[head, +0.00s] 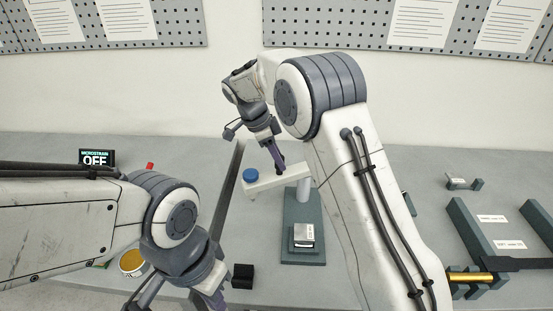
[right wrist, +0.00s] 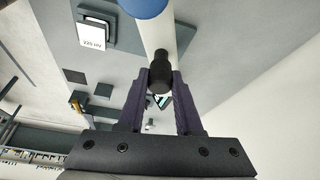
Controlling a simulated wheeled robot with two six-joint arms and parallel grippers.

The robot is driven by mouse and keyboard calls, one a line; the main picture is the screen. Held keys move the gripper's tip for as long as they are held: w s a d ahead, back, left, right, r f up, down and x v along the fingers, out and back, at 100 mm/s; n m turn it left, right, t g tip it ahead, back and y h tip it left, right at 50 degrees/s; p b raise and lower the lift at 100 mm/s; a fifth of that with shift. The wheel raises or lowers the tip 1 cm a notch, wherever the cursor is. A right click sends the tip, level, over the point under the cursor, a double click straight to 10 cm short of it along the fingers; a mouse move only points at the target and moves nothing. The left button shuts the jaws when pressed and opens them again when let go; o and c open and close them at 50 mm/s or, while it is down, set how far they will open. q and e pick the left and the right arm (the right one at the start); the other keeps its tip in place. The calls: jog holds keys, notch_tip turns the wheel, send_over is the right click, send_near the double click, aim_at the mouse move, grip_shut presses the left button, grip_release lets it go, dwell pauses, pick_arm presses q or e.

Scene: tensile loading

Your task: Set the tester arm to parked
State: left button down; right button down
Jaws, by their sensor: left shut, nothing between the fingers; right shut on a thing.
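The tester arm (head: 277,180) is a pale bar on an upright post (head: 303,190), with a blue cap (head: 250,175) at its left end. My right gripper (head: 278,158) comes down on the bar from behind. In the right wrist view its fingers are shut on a black knob (right wrist: 160,73) at the tester arm; the blue cap (right wrist: 143,6) is just beyond. The head view hides the knob behind the fingers. My left gripper (head: 213,299) is shut and empty at the bottom edge, partly cut off.
A labelled metal block (head: 303,236) sits on the base. A black block (head: 242,276), a yellow-filled cup (head: 132,262) and an "OFF" display (head: 96,157) stand to the left. Dark racks (head: 475,232) with a gold rod (head: 470,277) stand right. My right arm hides part of the table.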

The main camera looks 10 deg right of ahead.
jog(key=shift+w+r, duration=0.1)
jog(key=shift+w, duration=0.5)
jog(key=c, duration=0.6)
grip_release()
jog(key=shift+w, duration=0.1)
jog(key=shift+a, duration=0.1)
jog(key=v, duration=1)
jog(key=shift+a+r, duration=0.15)
